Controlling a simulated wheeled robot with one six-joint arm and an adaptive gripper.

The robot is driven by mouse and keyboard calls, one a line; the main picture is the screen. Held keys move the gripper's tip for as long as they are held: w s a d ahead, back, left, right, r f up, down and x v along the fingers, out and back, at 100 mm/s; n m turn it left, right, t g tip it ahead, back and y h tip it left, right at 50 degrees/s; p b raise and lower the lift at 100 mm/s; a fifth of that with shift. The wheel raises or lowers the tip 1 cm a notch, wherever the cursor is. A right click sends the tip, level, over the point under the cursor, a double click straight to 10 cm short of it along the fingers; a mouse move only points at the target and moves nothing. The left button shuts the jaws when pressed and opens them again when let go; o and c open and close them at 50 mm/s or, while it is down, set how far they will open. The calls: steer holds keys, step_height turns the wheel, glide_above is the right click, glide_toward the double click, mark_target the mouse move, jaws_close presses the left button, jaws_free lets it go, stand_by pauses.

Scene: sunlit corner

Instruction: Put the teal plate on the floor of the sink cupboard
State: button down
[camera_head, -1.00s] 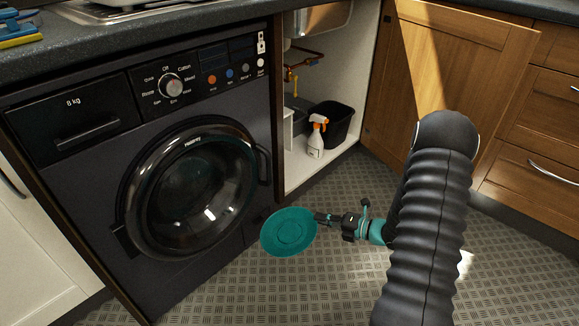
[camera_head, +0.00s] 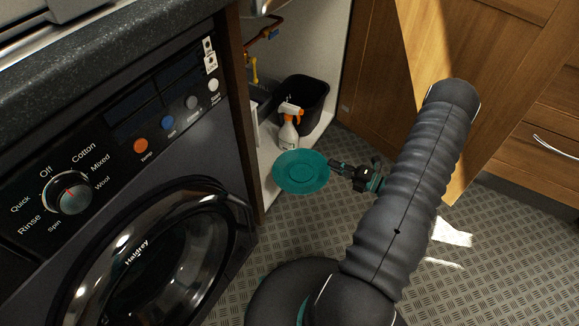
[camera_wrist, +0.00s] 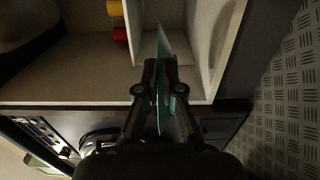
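The teal plate (camera_head: 301,172) is held by its right edge in my gripper (camera_head: 334,166). In the head view it covers part of the front edge of the sink cupboard (camera_head: 268,185). In the wrist view the plate (camera_wrist: 162,75) is seen nearly edge-on between the two fingers of my gripper (camera_wrist: 162,72), which are shut on it. The pale cupboard floor (camera_wrist: 60,75) lies beyond the fingers there. Whether the plate touches the cupboard cannot be told.
A white and orange spray bottle (camera_head: 288,133) and a black bin (camera_head: 302,102) stand inside the cupboard. The washing machine (camera_head: 130,200) is on the left. A wooden cupboard door (camera_head: 400,100) stands on the right. Patterned floor (camera_head: 500,240) is open at the lower right.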

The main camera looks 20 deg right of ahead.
steer(key=w+a+f+b, duration=0.1)
steer(key=w+a+f, duration=0.4)
steer(key=w+f, duration=0.3)
steer(key=shift+w+a+f, duration=0.25)
steer(key=shift+a+f, duration=0.15)
steer(key=shift+f, duration=0.7)
steer(key=c, duration=1.3)
jaws_free()
